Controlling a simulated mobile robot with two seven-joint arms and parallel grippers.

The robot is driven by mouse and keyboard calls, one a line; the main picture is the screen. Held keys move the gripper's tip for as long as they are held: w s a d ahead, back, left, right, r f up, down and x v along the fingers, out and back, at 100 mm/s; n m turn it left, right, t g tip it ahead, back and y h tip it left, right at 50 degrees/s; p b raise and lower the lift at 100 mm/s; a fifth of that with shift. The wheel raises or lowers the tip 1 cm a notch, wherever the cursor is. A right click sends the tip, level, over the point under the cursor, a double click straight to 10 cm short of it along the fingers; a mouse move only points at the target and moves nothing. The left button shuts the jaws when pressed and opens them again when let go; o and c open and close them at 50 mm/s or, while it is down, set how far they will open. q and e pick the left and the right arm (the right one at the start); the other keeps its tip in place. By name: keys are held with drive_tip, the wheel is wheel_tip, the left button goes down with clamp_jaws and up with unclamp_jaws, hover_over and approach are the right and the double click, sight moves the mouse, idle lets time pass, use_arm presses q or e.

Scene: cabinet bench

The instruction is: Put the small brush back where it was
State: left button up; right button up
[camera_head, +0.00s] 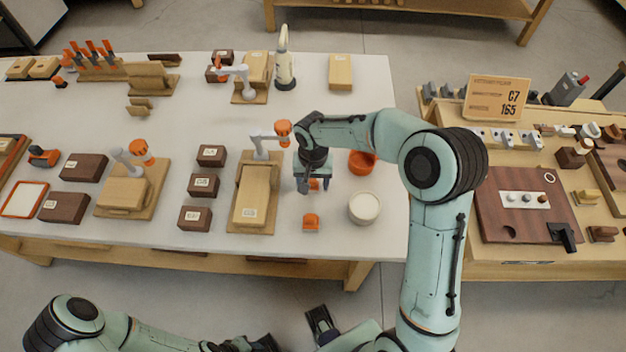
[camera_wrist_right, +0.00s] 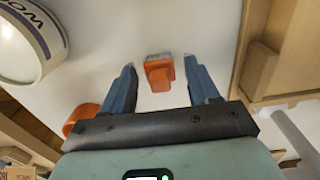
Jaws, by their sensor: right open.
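A small orange block-like piece with a grey edge (camera_head: 311,222), which looks like the small brush, lies on the white bench near its front edge. In the right wrist view it (camera_wrist_right: 159,73) shows between and beyond the two fingertips, touching neither. My right gripper (camera_head: 313,186) points down over the bench, behind this piece; its blue-grey fingers (camera_wrist_right: 165,82) are apart with nothing gripped. A second orange patch shows at the right gripper's fingers in the head view; I cannot tell what it is.
A white tub (camera_head: 365,207) and an orange bowl (camera_head: 362,162) stand right of the right gripper. A wooden fixture (camera_head: 252,198) and dark boxes (camera_head: 200,186) stand to its left. A spray bottle (camera_head: 285,68) stands behind.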

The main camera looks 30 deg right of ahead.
sight(313, 180)
wheel_tip(313, 180, up, 12)
drive_tip(key=p, duration=0.1)
drive_tip(key=shift+r, duration=0.15)
idle(0.6)
